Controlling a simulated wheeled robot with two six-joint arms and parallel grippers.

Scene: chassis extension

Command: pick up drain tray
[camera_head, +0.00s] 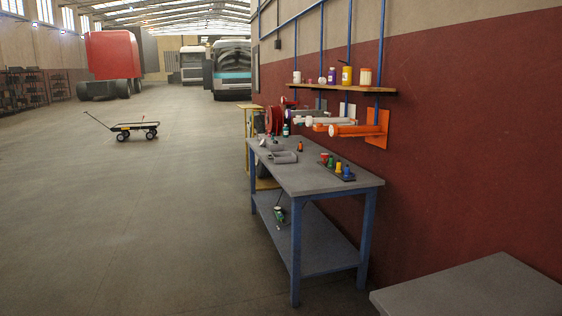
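I cannot make out a drain tray for certain. A blue-legged workbench (322,183) stands right of the middle, against the red wall. Grey rounded objects (284,157) lie on its top; they are too small to identify. A dark holder (348,178) with several coloured pieces sits near its front right corner. Neither of my grippers is in view.
A shelf with bottles (346,75) hangs above orange and white rolls (357,130). Another grey tabletop (480,290) is at the lower right. A flat cart (136,130) stands on the floor at left, with trucks beyond. The floor (140,220) at left front is clear.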

